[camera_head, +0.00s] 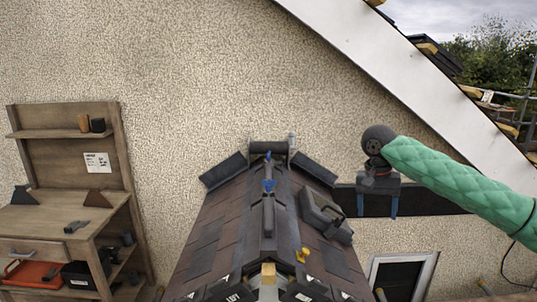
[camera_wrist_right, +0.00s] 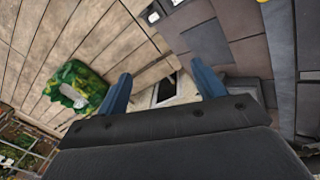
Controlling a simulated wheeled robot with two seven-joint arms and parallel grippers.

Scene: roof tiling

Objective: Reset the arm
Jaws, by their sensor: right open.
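My right gripper (camera_head: 379,212) hangs in the air to the right of the small tiled roof (camera_head: 215,237). Its two blue fingers are apart and nothing shows between them; in the right wrist view the fingers (camera_wrist_right: 161,73) also stand wide apart and empty. My right arm, in a green quilted cover, comes in from the right edge. My left gripper is not in the head view.
A wooden workbench (camera_head: 60,215) stands left. Open air surrounds my right gripper.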

